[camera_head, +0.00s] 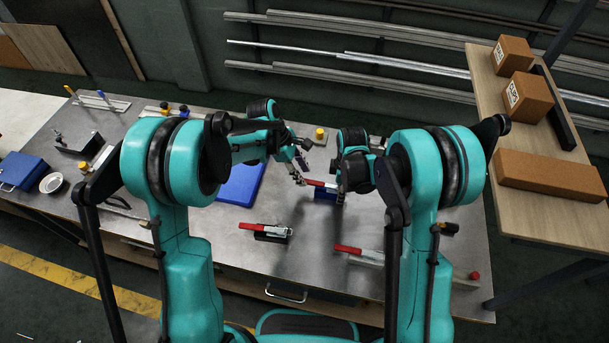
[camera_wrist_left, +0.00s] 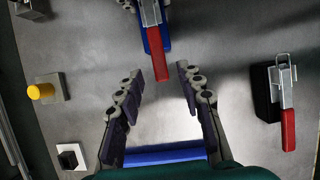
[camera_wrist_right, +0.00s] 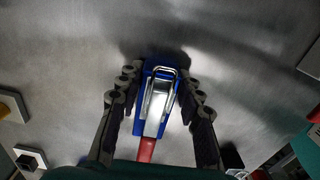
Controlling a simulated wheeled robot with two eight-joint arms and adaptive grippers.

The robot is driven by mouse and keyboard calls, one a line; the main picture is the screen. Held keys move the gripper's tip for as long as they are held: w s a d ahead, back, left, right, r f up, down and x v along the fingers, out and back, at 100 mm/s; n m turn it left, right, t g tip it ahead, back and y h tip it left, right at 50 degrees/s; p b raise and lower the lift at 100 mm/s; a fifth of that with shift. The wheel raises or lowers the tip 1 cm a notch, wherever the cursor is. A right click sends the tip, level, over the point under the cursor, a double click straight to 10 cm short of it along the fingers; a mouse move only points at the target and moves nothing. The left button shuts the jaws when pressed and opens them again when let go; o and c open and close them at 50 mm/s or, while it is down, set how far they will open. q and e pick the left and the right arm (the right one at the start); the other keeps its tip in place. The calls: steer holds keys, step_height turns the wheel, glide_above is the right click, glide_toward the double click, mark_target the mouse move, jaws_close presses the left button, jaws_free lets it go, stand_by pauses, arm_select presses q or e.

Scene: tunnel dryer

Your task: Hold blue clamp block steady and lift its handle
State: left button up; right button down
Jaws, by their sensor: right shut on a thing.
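The blue clamp block (camera_head: 325,194) stands on the metal bench, its red handle (camera_head: 317,183) pointing left toward my left gripper. In the right wrist view, the blue clamp block (camera_wrist_right: 148,124) with its metal loop lies between the fingers of my right gripper (camera_wrist_right: 160,75), which is shut on its sides. My left gripper (camera_wrist_left: 160,72) is open and empty. In the left wrist view, the red handle (camera_wrist_left: 159,66) points toward the gap between its fingertips. Whether the handle is within finger reach is hard to tell. My right gripper partly hides the block in the head view.
A black clamp block with a red handle (camera_head: 264,229) stands nearer the bench front. Another red-handled clamp (camera_head: 350,250) lies to its right. A blue flat panel (camera_head: 240,188) lies behind my left arm. A yellow-topped post (camera_head: 319,134) stands at the back. Bare bench separates these.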

arm_select(q)
steer(key=shift+x, duration=1.2)
jaws_close()
steer(key=shift+s+d+r+y, duration=0.1)
steer(key=shift+d+r+y, duration=0.2)
steer(key=shift+r+y, duration=0.5)
jaws_free()
